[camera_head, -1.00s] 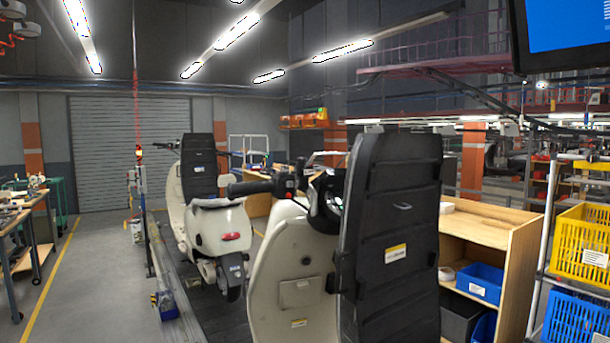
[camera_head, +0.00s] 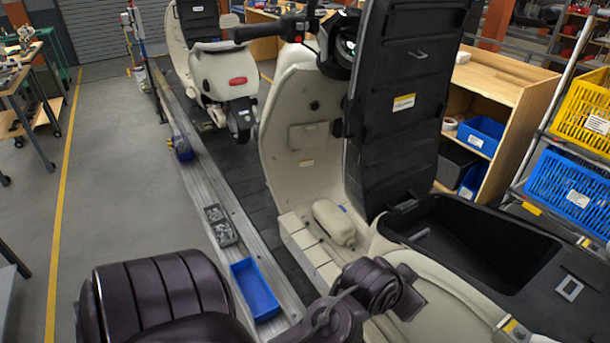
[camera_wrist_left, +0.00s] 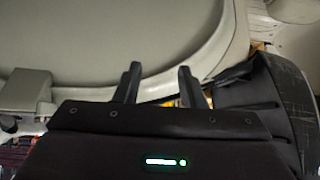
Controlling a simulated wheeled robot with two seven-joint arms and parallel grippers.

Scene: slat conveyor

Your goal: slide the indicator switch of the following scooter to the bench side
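The nearer cream scooter (camera_head: 290,130) stands upright in the middle of the head view, with its black seat lid raised. Its left handlebar grip (camera_head: 258,33) is black and points left. The switch housing (camera_head: 295,22) sits at the inner end of this grip; the indicator switch is too small to make out. My left gripper (camera_wrist_left: 159,82) is open and empty in the wrist view, its two black fingers apart in front of a pale curved panel (camera_wrist_left: 110,40). In the head view my left arm shows low in the picture, but its fingertips cannot be made out. My right gripper is out of view.
Another cream scooter (camera_head: 215,80) stands farther ahead on the slat conveyor. A metal rail (camera_head: 205,180) with small parts trays and a blue bin (camera_head: 255,290) runs along the left. A wooden bench (camera_head: 500,75) with blue bins stands right. Grey floor lies open at left.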

